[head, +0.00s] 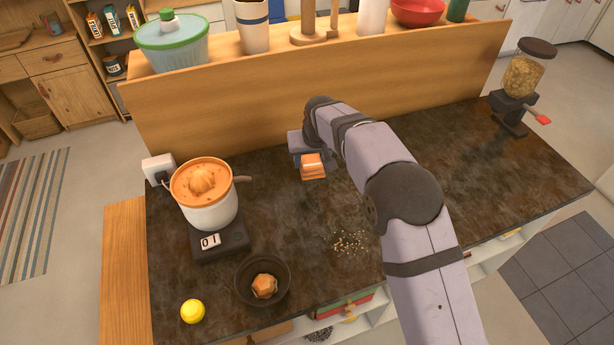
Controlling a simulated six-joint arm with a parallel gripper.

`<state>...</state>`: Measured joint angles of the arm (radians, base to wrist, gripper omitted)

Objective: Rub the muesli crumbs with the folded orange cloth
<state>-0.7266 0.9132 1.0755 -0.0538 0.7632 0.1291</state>
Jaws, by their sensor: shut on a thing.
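The folded orange cloth (313,168) is near the back of the dark countertop, below the wooden back panel. My gripper (309,155) is shut on the cloth from above and behind; its fingers are mostly hidden. I cannot tell whether the cloth touches the counter. The muesli crumbs (350,242) lie scattered in a small patch nearer the front edge, to the left of my arm. The cloth is apart from the crumbs, farther back and a little to the left.
A white pot with an orange citrus-press top (205,192) stands on a dark scale (220,241) at the left. A dark bowl (246,295) holds a brown faceted thing (264,286). A yellow ball (192,311) lies near the front-left corner. A dispenser (523,80) stands far right.

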